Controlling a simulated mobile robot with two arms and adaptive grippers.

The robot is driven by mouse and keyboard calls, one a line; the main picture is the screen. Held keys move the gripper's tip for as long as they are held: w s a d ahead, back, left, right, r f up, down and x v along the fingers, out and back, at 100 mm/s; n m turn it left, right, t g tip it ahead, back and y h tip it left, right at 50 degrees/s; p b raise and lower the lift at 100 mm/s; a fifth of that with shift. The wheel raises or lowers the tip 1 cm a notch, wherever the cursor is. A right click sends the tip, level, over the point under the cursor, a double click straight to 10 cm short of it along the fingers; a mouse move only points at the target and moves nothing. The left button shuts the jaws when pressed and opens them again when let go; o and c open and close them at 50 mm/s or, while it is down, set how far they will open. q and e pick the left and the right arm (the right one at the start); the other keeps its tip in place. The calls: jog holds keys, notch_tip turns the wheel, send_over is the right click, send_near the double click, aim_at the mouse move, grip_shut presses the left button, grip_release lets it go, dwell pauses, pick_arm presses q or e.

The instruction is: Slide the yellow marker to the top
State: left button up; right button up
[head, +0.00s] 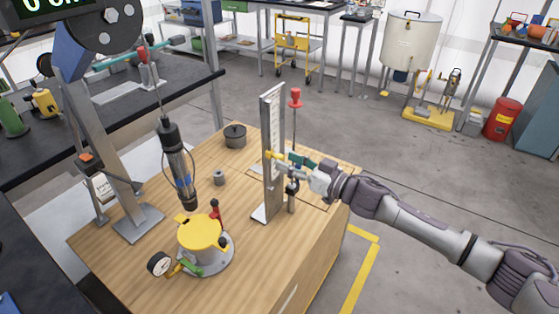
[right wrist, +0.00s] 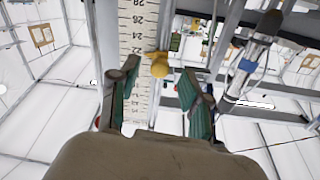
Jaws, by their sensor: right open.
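The yellow marker (head: 273,155) sits on an upright metal post (head: 272,115) with a white ruled scale, about halfway up. In the right wrist view the marker (right wrist: 159,66) is a round yellow knob at the edge of the scale (right wrist: 138,40), near the 22 to 24 figures. My right gripper (head: 288,165) is beside the post at about the marker's height. Its two green-padded fingers are open (right wrist: 160,95), and the marker shows ahead between them; I cannot tell whether they touch it. My left gripper is in no view.
A red-knobbed rod (head: 295,98) stands close behind my right gripper. The wooden table (head: 130,245) also holds a yellow-topped device (head: 200,232), a dark pot (head: 235,136) and a small grey weight (head: 219,177). A dark cylinder (head: 170,135) hangs left of the post.

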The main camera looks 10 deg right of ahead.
aim_at(283, 159)
jog(key=shift+b+x, duration=0.35)
jog(key=shift+x, duration=1.4)
grip_shut()
